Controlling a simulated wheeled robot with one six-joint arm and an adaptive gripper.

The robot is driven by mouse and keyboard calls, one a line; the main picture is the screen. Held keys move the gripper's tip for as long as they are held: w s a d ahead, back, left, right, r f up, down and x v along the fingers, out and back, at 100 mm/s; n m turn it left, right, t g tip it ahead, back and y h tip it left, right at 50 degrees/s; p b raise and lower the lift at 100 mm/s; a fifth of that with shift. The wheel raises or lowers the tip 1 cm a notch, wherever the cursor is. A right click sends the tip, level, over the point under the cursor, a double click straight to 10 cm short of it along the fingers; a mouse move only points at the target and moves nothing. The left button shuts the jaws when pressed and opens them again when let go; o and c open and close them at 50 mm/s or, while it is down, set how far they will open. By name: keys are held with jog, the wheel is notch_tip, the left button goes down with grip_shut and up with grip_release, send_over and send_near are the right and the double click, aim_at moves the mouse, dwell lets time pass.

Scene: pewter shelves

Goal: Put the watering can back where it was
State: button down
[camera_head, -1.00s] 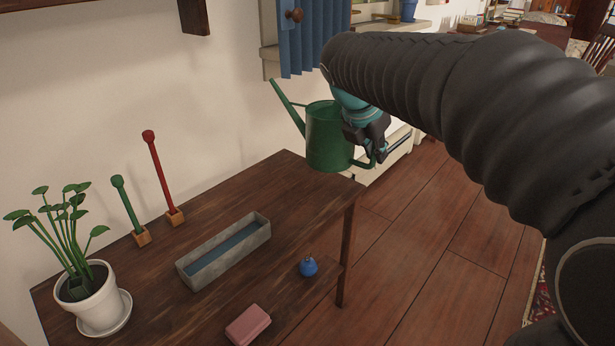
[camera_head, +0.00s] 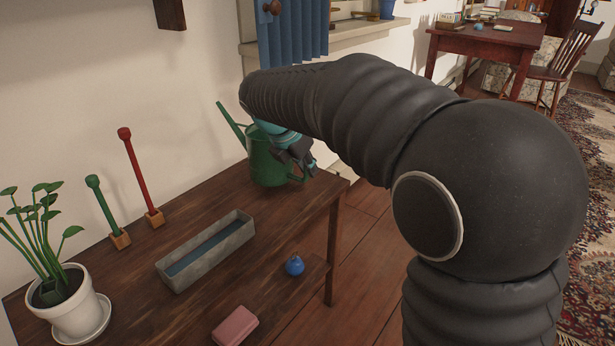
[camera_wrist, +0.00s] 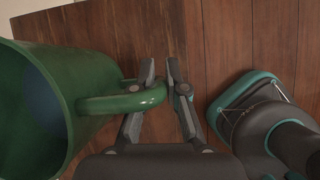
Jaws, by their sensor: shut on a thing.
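The green watering can (camera_head: 268,168) is upright at the far right end of the wooden table (camera_head: 205,222), its spout pointing up and left. My arm hides part of its top. Its base appears at or just above the tabletop; I cannot tell if it touches. My gripper (camera_head: 306,168) is at the can's right side. In the wrist view my gripper (camera_wrist: 165,75) is shut on the can's handle (camera_wrist: 120,103), with the open-topped green body (camera_wrist: 35,110) to the left.
A grey trough (camera_head: 207,250) lies mid-table. Green (camera_head: 108,212) and red (camera_head: 140,177) stakes in small blocks stand behind it. A potted plant (camera_head: 72,305) is at left. A blue round object (camera_head: 294,266) and pink block (camera_head: 235,326) are near the front. A blue curtain (camera_head: 292,35) hangs behind the can.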

jog(key=shift+f, duration=1.1)
jog(key=c, duration=1.6)
grip_release()
jog(key=shift+f, duration=0.25)
jog(key=shift+c, duration=0.2)
jog(key=o, duration=0.4)
jog(key=shift+o, duration=0.2)
jog(key=shift+r, duration=0.15)
jog(key=p+v, duration=0.2)
jog(key=v, duration=1)
